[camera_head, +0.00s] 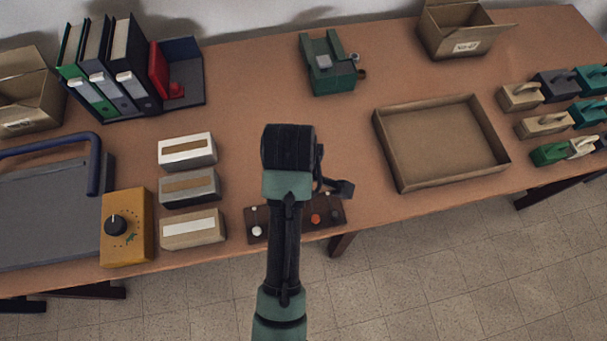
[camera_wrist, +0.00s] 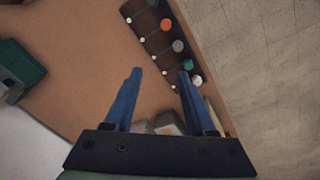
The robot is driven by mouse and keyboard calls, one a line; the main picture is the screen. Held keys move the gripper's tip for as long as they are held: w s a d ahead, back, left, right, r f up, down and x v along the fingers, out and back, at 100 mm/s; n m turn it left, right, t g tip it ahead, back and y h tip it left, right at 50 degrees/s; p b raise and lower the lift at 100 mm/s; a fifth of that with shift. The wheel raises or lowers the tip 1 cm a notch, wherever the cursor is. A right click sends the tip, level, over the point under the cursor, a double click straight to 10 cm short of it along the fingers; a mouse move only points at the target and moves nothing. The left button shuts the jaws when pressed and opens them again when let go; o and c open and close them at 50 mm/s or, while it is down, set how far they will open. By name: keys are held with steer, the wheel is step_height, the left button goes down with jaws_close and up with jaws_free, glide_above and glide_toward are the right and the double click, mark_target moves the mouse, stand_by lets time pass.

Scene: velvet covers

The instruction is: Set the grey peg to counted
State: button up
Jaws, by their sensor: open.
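A dark brown peg board (camera_head: 285,228) lies near the front table edge, partly hidden behind my arm in the head view. In the wrist view the board (camera_wrist: 153,31) holds a row of round-topped pegs along its table-edge side: white, orange, grey, teal and white. The grey peg (camera_wrist: 178,46) sits between the orange peg (camera_wrist: 166,25) and the teal peg (camera_wrist: 187,64). It is hidden in the head view. Small white marks line the board's other side; no lettering is readable. My gripper (camera_wrist: 160,73) is open and empty, its blue fingers apart above the board's area.
Three label boxes (camera_head: 190,187) and a yellow dial box (camera_head: 127,228) stand left of the board. A shallow tray (camera_head: 390,158) is to the right, and a green machine (camera_head: 327,65) is behind. Bare tabletop lies between the board and tray.

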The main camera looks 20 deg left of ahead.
steer(key=shift+n+g, duration=0.4)
steer(key=shift+g, duration=0.2)
steer(key=f, duration=0.3)
steer(key=s+f+p, duration=0.1)
steer(key=f, duration=0.3)
steer(key=s+f+p, duration=0.1)
steer(key=f, duration=0.3)
steer(key=shift+s+d+f, duration=0.1)
steer(key=shift+d+f, duration=0.1)
steer(key=shift+d, duration=0.1)
jaws_close()
stand_by(0.7)
